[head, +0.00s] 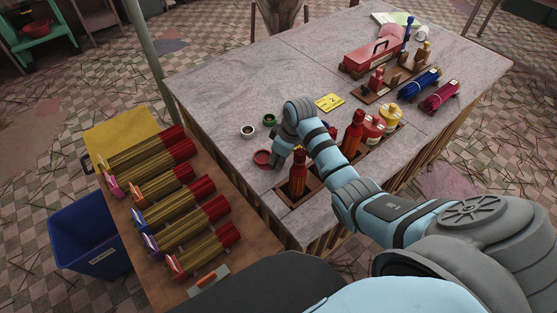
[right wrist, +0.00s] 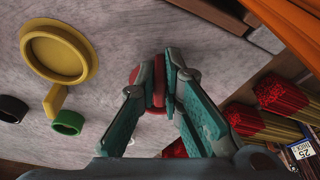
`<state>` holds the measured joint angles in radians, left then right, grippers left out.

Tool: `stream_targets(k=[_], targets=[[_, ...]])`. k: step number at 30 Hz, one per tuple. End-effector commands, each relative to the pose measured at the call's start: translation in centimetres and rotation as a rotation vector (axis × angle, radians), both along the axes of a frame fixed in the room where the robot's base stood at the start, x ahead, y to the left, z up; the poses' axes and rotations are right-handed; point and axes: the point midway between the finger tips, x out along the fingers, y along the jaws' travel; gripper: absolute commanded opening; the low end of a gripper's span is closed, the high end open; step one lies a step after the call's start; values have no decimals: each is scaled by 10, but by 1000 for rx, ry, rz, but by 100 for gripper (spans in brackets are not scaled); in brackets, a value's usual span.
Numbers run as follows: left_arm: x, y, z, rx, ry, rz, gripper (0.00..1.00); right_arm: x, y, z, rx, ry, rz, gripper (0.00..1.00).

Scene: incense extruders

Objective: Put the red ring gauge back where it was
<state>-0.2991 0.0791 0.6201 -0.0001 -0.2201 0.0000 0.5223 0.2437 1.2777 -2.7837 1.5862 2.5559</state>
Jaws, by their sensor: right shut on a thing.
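The red ring gauge (head: 263,158) shows at the fingertips of my right gripper (head: 279,159), over the near left part of the grey table. In the right wrist view, my right gripper (right wrist: 168,85) is shut on the red ring gauge (right wrist: 159,82), and its fingers hide part of it. I cannot tell whether the ring touches the table. A green ring (head: 269,120) and a pale-rimmed dark ring (head: 247,131) stand just beyond it. The green ring also shows in the right wrist view (right wrist: 68,122). My left gripper is not in view.
A yellow round piece with a tab (right wrist: 58,47) lies nearby in the right wrist view. A lower wooden bench (head: 150,235) holds several incense bundles. The table's left back is clear.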

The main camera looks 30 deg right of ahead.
Motion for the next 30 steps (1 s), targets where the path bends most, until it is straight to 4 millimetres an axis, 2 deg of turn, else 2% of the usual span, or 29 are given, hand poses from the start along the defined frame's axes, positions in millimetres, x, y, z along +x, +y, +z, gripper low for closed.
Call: stream_targets(k=[1, 3, 6, 17, 20, 30], targets=[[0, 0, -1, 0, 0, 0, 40, 0, 0, -2, 0, 0, 0, 0], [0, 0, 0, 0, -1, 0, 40, 0, 0, -1, 0, 0, 0, 16], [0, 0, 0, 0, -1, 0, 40, 0, 0, -1, 0, 0, 0, 28], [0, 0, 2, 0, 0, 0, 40, 0, 0, 5, 0, -1, 0, 28], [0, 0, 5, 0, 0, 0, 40, -2, -2, 17, -2, -3, 0, 28], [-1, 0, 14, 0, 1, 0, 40, -20, -12, 91, -1, -4, 1, 28]])
